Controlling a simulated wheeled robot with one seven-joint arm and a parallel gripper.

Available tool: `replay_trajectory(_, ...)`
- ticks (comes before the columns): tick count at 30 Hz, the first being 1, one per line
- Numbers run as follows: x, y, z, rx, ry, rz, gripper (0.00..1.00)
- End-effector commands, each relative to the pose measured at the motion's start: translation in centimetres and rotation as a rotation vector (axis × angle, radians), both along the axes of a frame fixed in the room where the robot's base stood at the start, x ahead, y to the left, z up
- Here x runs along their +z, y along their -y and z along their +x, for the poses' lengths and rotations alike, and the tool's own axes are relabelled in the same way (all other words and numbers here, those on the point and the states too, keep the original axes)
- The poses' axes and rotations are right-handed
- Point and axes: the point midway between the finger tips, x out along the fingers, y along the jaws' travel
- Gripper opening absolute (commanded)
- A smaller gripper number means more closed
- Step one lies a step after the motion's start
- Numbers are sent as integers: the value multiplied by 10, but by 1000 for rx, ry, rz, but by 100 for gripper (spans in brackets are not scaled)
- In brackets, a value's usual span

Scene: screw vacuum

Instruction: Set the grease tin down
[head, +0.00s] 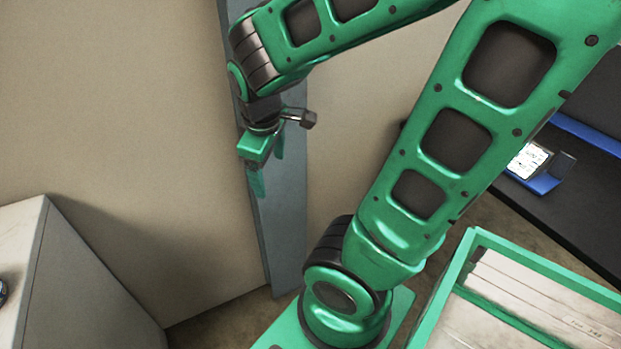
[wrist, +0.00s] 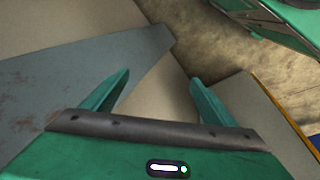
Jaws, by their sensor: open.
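My gripper (head: 268,180) hangs fingers-down in front of the wall and a grey post in the head view. In the wrist view my gripper (wrist: 158,92) has its two green fingers spread apart, with nothing between them. It is open and empty. I cannot make out a grease tin in either view. A dark round thing is cut off by the left edge of the head view, on a pale box, and I cannot tell what it is.
The pale box (head: 85,290) stands at the lower left. The grey post (head: 280,220) leans by the beige wall (head: 130,100). A green-rimmed crate (head: 445,290) is at the lower right. A dark bench with a blue holder (head: 545,183) is at the right.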

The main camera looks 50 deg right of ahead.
Motion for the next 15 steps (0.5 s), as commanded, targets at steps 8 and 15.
replay_trajectory(8,14,26,-84,-645,-60,212,79)
replay_trajectory(15,21,15,-117,-894,-96,283,66)
